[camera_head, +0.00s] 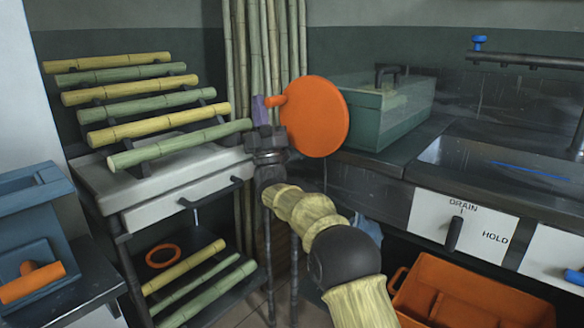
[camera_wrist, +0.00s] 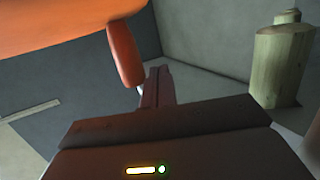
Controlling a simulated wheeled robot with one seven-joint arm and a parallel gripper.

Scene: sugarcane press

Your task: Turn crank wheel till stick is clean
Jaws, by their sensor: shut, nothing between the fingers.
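The orange crank wheel (camera_head: 322,118) stands upright just right of my gripper (camera_head: 260,110), with a short orange handle (camera_head: 273,101) at its left edge. In the wrist view, the wheel (camera_wrist: 50,22) fills the upper left and its handle (camera_wrist: 126,58) hangs close beside my gripper (camera_wrist: 157,85), just left of the fingers. The fingers are shut and empty; I cannot tell whether they touch the handle. A green cane stick (camera_head: 180,144) lies at the front of the rack, its right end near my gripper. I cannot tell which stick is in the press.
Several yellow and green sticks lie on the rack above a pale table (camera_head: 100,178). A green box (camera_head: 375,112) stands behind the wheel on the counter. A sink is at the right, with a DRAIN/HOLD panel (camera_head: 462,222) and an orange crate (camera_head: 470,295) below.

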